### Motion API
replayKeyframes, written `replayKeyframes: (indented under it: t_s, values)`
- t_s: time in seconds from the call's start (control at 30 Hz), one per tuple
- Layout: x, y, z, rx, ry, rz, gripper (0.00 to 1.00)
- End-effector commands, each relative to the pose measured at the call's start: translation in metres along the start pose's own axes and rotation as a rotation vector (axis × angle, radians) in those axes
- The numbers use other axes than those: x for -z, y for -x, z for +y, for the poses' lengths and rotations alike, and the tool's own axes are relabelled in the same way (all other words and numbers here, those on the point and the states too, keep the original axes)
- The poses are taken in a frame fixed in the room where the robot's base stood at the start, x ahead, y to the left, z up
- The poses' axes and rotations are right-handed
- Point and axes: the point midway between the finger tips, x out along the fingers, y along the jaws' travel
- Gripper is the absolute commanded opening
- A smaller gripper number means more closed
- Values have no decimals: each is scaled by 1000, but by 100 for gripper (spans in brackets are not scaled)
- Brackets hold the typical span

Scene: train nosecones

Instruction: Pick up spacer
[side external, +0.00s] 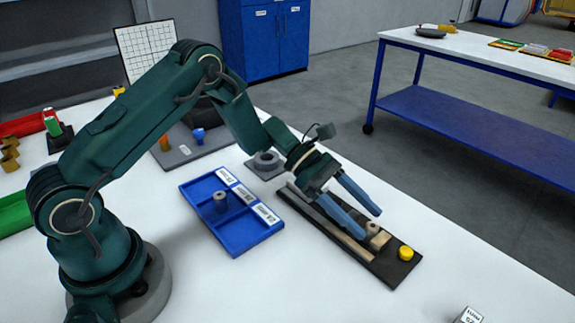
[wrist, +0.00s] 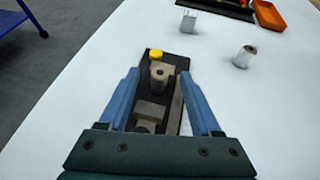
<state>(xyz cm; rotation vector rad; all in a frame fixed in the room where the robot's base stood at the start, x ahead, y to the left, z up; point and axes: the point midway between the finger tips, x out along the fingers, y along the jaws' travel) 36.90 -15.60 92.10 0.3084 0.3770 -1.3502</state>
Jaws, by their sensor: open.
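My gripper (side external: 370,224) is open, its two blue fingers reaching down over a dark base plate (side external: 393,273). A small grey-brown cylinder with a dark hole (side external: 372,228) stands between the fingertips in the side view. In the wrist view the same cylinder (wrist: 158,76) shows between the open fingers (wrist: 159,74), with a visible gap on both sides. Another grey cylinder with a hole (side external: 221,201) stands in the blue compartment tray (side external: 240,247), away from my gripper. I cannot tell for sure which cylinder is the spacer.
A yellow round knob (side external: 406,253) sits at the plate's near end, and a tan block (side external: 380,241) beside the cylinder. A long tan rail (side external: 352,245) runs along the plate. A grey ring stand (side external: 266,162) is behind the tray. The white table right of the plate is mostly clear.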

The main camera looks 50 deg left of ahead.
Motion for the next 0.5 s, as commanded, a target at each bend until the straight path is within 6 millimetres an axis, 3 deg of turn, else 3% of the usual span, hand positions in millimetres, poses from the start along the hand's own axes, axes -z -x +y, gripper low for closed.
replayKeyframes:
  t_s: [0.33, 0.37, 0.5]
  values:
    - [0, -7, 0, 0, 0, 0, 65]
    - [0, -6, 0, 0, 0, 0, 57]
    - [0, -6, 0, 0, 0, 0, 4]
